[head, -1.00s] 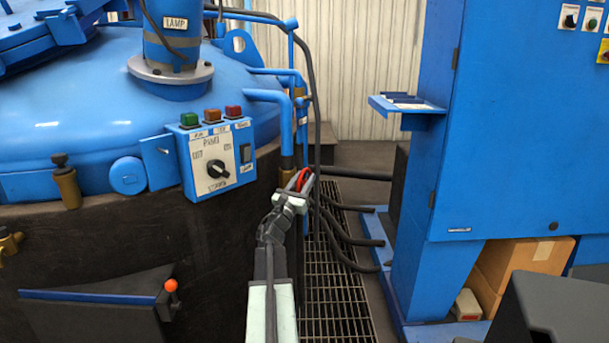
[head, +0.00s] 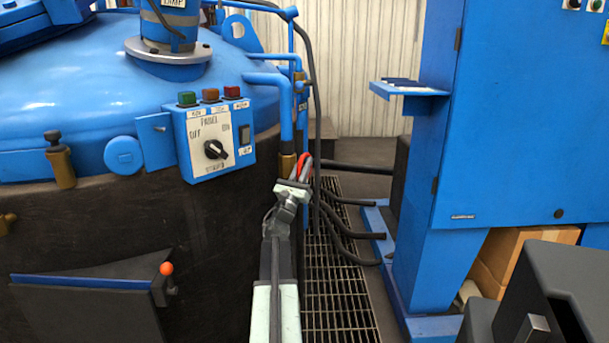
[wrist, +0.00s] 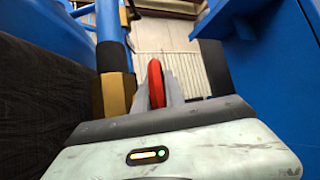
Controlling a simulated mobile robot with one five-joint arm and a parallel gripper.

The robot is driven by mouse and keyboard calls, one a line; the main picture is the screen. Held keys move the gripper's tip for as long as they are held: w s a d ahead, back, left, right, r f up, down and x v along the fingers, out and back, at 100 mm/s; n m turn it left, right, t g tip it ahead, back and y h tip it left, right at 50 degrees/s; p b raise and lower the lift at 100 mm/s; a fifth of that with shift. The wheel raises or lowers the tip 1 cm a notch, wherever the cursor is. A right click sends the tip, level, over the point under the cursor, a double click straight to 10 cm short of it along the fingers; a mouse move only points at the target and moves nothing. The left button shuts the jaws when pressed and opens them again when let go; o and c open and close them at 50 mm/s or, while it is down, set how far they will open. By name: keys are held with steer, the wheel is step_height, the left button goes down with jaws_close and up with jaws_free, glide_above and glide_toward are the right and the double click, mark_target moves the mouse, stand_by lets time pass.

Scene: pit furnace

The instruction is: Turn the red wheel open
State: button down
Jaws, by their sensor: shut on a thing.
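The red wheel (head: 306,165) sits beside a brass fitting (head: 287,165) at the foot of a blue pipe, at the right side of the furnace. In the wrist view the wheel (wrist: 156,82) shows edge-on between my fingers, with the brass fitting (wrist: 114,93) just to its left. My gripper (head: 301,172) is shut on the wheel. In the wrist view my gripper (wrist: 158,88) has a grey finger on each side of the red rim. Much of the wheel is hidden by the fingers.
The blue furnace (head: 60,100) with its control panel (head: 212,140) stands left of my arm. A blue cabinet (head: 520,130) stands at the right, with a small shelf (head: 408,88). Black hoses (head: 345,240) run over the floor grating (head: 335,300) between them.

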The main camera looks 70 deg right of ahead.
mark_target(298, 177)
steer(key=c, duration=1.4)
jaws_free()
steer(key=shift+a+f, duration=0.1)
steer(key=b+v, duration=0.4)
steer(key=v, duration=0.3)
steer(key=shift+a+f+b, duration=0.2)
steer(key=shift+f+b, duration=0.05)
steer(key=shift+b, duration=0.1)
steer(key=shift+r, duration=0.15)
